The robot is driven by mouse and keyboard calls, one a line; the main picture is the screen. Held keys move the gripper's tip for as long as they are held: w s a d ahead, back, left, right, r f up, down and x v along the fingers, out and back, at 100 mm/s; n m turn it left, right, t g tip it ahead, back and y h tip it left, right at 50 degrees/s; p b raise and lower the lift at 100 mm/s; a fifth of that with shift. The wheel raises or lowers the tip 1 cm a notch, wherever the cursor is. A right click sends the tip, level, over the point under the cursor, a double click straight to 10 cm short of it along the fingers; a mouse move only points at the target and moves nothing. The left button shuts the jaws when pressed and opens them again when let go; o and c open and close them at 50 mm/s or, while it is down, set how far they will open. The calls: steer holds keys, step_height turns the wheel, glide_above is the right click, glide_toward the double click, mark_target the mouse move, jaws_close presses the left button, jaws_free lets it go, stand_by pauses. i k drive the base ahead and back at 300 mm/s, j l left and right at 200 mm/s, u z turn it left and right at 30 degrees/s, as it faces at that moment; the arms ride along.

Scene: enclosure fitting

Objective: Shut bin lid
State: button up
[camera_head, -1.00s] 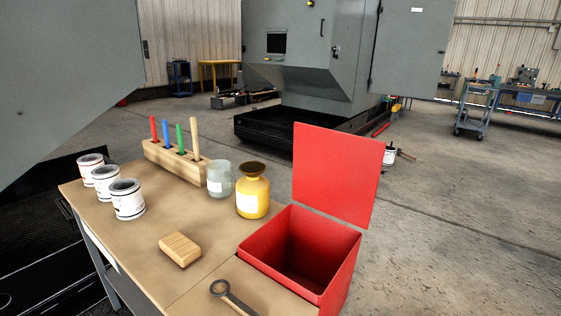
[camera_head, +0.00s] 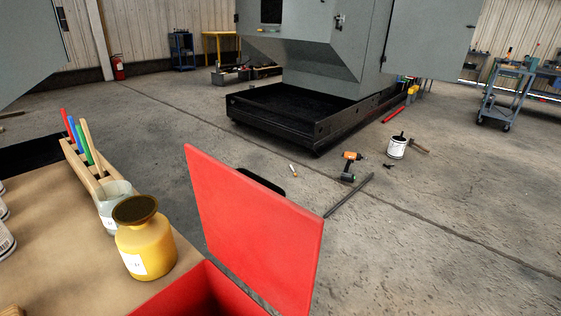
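The red bin (camera_head: 205,291) is at the bottom centre, at the right end of the workbench, and only the upper part of its inside shows. Its red lid (camera_head: 255,232) stands up, open and tilted, on the far side of the bin. A dark handle-like piece (camera_head: 258,181) shows behind the lid's top edge; I cannot tell whether it belongs to the lid. My gripper is not in view, and no part of it touches the lid in this picture.
On the workbench (camera_head: 70,262), a yellow jar (camera_head: 146,245), a glass jar (camera_head: 112,205) and a wooden rack (camera_head: 82,168) of coloured sticks stand left of the bin. A drill (camera_head: 350,163), a rod (camera_head: 349,195) and a paint can (camera_head: 397,147) are on the floor beyond.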

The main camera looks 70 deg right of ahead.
mark_target(272, 243)
steer(key=l, duration=0.55)
steer(key=k+l, duration=0.15)
steer(key=l, duration=0.9)
steer(key=k, duration=0.05)
